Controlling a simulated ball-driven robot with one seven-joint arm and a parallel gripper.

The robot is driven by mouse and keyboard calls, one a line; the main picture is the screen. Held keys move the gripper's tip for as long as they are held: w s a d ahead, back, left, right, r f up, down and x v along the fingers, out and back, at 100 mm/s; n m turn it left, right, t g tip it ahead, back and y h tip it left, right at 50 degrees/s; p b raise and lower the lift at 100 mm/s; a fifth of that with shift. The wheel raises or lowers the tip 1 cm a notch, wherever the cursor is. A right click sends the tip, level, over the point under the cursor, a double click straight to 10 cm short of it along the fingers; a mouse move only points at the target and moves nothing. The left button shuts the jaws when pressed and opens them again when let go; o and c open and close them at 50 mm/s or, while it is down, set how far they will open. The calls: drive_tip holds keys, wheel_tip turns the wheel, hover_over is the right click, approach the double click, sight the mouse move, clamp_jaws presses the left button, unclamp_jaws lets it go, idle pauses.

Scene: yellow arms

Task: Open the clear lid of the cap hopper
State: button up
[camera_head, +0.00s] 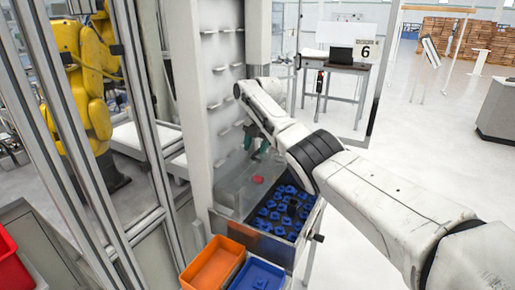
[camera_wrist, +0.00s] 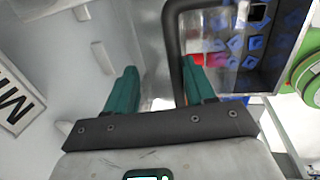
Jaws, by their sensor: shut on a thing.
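The cap hopper (camera_head: 310,228) is a metal bin with several blue caps (camera_head: 283,206) inside, below the tall white panel. Its clear lid (camera_head: 234,190) is a see-through sheet at the hopper's back left; its outline is faint and its exact angle is hard to tell. My gripper (camera_head: 257,147) points down above the hopper's back, partly hidden by my arm. In the wrist view, its teal fingers (camera_wrist: 158,85) stand apart, with a dark curved bar (camera_wrist: 174,45) along the right finger's inner side. They are shut on the lid, though the exact contact is unclear.
A red round thing (camera_head: 257,180) shows behind the clear sheet. An orange bin (camera_head: 212,262) and a blue bin (camera_head: 258,276) stand in front of the hopper. A yellow robot arm (camera_head: 85,75) is behind the frame posts at left. Open floor lies at right.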

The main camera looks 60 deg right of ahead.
drive_tip(key=shift+w+a, duration=0.25)
drive_tip(key=shift+a, duration=0.05)
wheel_tip(320, 180, up, 11)
drive_tip(key=s+b, duration=0.1)
drive_tip(key=s, duration=0.1)
drive_tip(key=shift+s+d+f+b, duration=0.2)
drive_tip(key=shift+s+d+b, duration=0.05)
drive_tip(key=shift+d+b, duration=0.1)
